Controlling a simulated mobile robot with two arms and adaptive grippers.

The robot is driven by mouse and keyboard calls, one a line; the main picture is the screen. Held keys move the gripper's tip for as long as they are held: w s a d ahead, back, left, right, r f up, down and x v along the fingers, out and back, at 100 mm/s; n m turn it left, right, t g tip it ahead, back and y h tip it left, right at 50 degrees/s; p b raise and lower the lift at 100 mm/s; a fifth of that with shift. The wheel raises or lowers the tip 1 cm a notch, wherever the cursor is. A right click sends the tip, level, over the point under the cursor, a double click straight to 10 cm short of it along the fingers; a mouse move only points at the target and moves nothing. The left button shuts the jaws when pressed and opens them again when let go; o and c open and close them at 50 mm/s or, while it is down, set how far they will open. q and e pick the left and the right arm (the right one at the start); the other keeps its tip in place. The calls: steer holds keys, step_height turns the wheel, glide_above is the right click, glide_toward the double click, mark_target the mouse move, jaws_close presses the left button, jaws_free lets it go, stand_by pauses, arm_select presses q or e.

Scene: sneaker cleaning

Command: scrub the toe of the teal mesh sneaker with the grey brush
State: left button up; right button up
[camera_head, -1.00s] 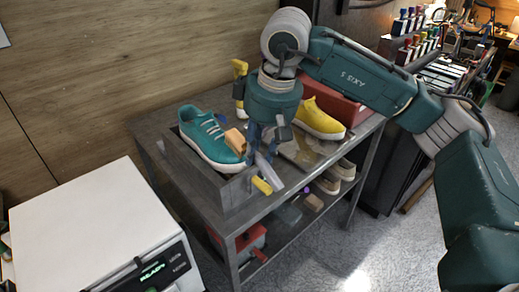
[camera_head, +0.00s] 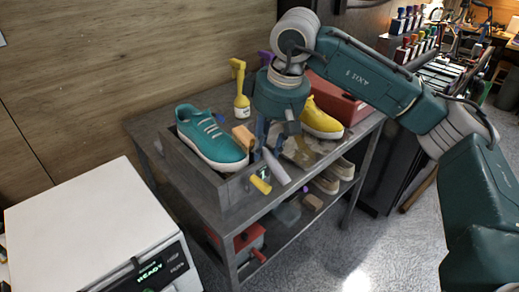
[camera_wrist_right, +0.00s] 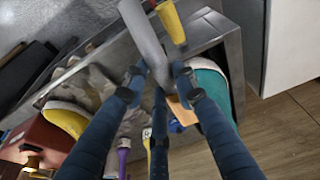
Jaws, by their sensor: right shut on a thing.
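The teal mesh sneaker (camera_head: 211,136) sits in a shallow grey tray on the grey table, its toe toward my right gripper. My right gripper (camera_head: 262,148) is shut on the grey brush (camera_head: 276,166), whose handle slants out below the fingers. The sneaker also shows in the wrist view (camera_wrist_right: 211,85). My left gripper is out of view.
A yellow-handled tool (camera_head: 260,184) lies by the table's front edge. A yellow-topped bottle (camera_head: 241,95) stands behind the sneaker. A yellow shoe (camera_head: 321,120) and a red box (camera_head: 337,101) are to the right. A white machine (camera_head: 92,222) reading READY stands at the left.

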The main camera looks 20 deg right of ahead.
steer(key=shift+s+a+f+b, duration=0.2)
steer(key=shift+s+a, duration=0.1)
steer(key=shift+a, duration=0.45)
steer(key=shift+s+a+f+b, duration=0.1)
steer(key=shift+s+a+b, duration=0.15)
steer(key=shift+a, duration=0.5)
steer(key=shift+r, duration=0.1)
steer(key=shift+p+v, duration=1.75)
steer(key=shift+v, duration=1.2)
steer(key=p+v, duration=0.1)
steer(key=v, duration=0.2)
steer(key=shift+p, duration=0.35)
